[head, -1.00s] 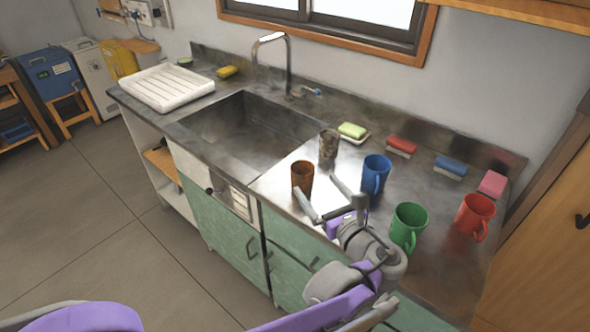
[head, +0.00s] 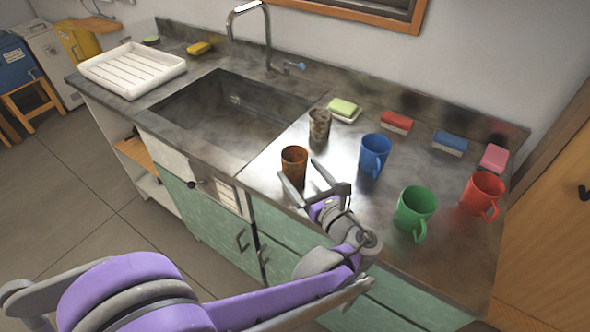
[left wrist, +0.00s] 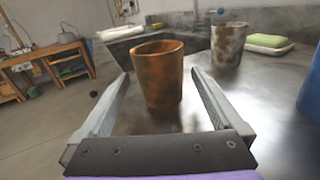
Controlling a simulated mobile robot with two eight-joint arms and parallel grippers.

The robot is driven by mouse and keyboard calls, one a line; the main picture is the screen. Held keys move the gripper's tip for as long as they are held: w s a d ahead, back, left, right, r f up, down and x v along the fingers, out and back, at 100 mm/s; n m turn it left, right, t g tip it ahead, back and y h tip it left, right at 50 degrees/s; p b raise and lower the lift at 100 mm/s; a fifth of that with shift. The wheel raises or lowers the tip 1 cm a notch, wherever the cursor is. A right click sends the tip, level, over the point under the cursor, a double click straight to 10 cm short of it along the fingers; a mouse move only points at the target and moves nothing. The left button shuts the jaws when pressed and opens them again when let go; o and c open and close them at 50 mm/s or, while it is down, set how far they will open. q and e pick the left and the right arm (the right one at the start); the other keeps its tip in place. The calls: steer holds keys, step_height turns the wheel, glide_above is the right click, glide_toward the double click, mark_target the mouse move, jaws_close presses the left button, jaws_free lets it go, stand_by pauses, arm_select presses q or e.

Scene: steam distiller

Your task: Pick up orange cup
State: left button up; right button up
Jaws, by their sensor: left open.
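The orange cup (head: 294,166) is a rusty, handleless tumbler standing upright on the steel counter near its front edge, right of the sink. My left gripper (head: 304,178) is open, its fingers pointing at the cup from the front right. In the left wrist view the orange cup (left wrist: 158,76) stands beyond and between the two spread fingers (left wrist: 150,92), and neither finger visibly touches it. My right gripper does not show.
A grey mottled cup (head: 319,127) stands just behind the orange cup. Blue (head: 374,155), green (head: 415,210) and red (head: 482,193) mugs stand to the right. Several sponges line the back. The sink (head: 225,112) lies left, with a white drying rack (head: 132,70) beyond it.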

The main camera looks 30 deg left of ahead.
mark_target(289, 156)
arm_select(q)
steer(key=shift+x, duration=0.75)
steer(key=shift+w+a, duration=0.3)
steer(key=shift+a, duration=0.3)
steer(key=x, duration=0.5)
steer(key=shift+d+r, duration=0.1)
steer(key=shift+c, duration=0.3)
